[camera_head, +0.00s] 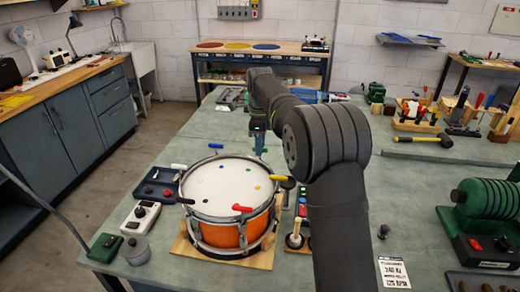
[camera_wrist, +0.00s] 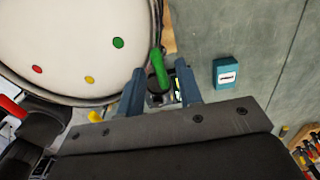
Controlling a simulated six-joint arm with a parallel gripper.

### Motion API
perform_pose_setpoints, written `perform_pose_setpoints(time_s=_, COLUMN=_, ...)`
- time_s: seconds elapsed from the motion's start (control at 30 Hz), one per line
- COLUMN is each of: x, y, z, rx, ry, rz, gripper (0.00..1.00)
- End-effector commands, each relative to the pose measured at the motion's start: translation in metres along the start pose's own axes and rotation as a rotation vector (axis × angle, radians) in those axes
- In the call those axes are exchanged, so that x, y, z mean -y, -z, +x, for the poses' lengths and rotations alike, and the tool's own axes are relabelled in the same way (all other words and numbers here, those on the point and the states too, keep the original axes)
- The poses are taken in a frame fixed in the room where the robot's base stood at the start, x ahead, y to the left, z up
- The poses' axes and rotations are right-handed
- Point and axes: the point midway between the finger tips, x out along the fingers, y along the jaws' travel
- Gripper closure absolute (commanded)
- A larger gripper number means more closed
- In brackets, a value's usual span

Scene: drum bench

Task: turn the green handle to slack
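The drum (camera_head: 215,188), white-headed with an orange shell, stands on the bench, and part of its head (camera_wrist: 70,30) fills the upper left of the wrist view. The green handle (camera_wrist: 157,66) stands at the drum's rim in the wrist view, above a dark round fitting. My gripper (camera_wrist: 160,80) is open, with one blue-grey finger on each side of the handle and a gap showing on both sides. In the head view my gripper (camera_head: 259,147) points down at the drum's far right edge. There I cannot make out the green handle.
Other handles sit around the rim: blue (camera_head: 215,146), yellow (camera_head: 280,178), red (camera_head: 242,208) and white (camera_head: 178,166). A small blue box (camera_wrist: 227,71) lies on the bench to the right in the wrist view. A dark tray (camera_head: 158,186) stands left of the drum.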

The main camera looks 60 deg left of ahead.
Motion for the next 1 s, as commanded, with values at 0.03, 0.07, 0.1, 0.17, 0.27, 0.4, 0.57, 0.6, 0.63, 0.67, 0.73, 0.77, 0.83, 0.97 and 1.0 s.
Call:
perform_pose_setpoints(time_s=0.03, x=0.000, y=0.000, z=0.007, rx=-0.001, ry=-0.001, rz=0.000, gripper=0.67)
perform_pose_setpoints(time_s=0.07, x=0.000, y=0.000, z=0.010, rx=-0.001, ry=-0.001, rz=0.000, gripper=0.67)
perform_pose_setpoints(time_s=0.1, x=0.000, y=0.000, z=0.013, rx=-0.001, ry=-0.001, rz=0.000, gripper=0.67)
perform_pose_setpoints(time_s=0.17, x=0.000, y=0.000, z=0.016, rx=0.000, ry=0.000, rz=0.000, gripper=0.67)
perform_pose_setpoints(time_s=0.27, x=0.000, y=0.000, z=0.019, rx=0.000, ry=0.001, rz=0.000, gripper=0.67)
perform_pose_setpoints(time_s=0.4, x=0.000, y=0.000, z=0.019, rx=0.000, ry=0.001, rz=0.000, gripper=0.67)
perform_pose_setpoints(time_s=0.57, x=0.000, y=0.000, z=0.019, rx=0.000, ry=0.000, rz=0.000, gripper=0.81)
perform_pose_setpoints(time_s=0.6, x=0.000, y=0.000, z=0.019, rx=0.000, ry=0.000, rz=0.000, gripper=0.89)
perform_pose_setpoints(time_s=0.63, x=0.000, y=0.000, z=0.019, rx=0.000, ry=0.000, rz=0.000, gripper=0.95)
perform_pose_setpoints(time_s=0.67, x=0.000, y=0.000, z=0.019, rx=0.000, ry=0.000, rz=0.000, gripper=1.00)
perform_pose_setpoints(time_s=0.73, x=0.000, y=0.000, z=0.019, rx=0.000, ry=0.000, rz=0.000, gripper=1.00)
perform_pose_setpoints(time_s=0.77, x=0.000, y=0.000, z=0.019, rx=0.000, ry=0.000, rz=0.000, gripper=1.00)
perform_pose_setpoints(time_s=0.83, x=0.000, y=0.000, z=0.019, rx=0.000, ry=0.000, rz=-0.001, gripper=1.00)
perform_pose_setpoints(time_s=0.97, x=0.000, y=0.000, z=0.019, rx=0.000, ry=0.000, rz=-0.015, gripper=1.00)
perform_pose_setpoints(time_s=1.0, x=0.000, y=0.000, z=0.019, rx=0.000, ry=0.000, rz=-0.025, gripper=1.00)
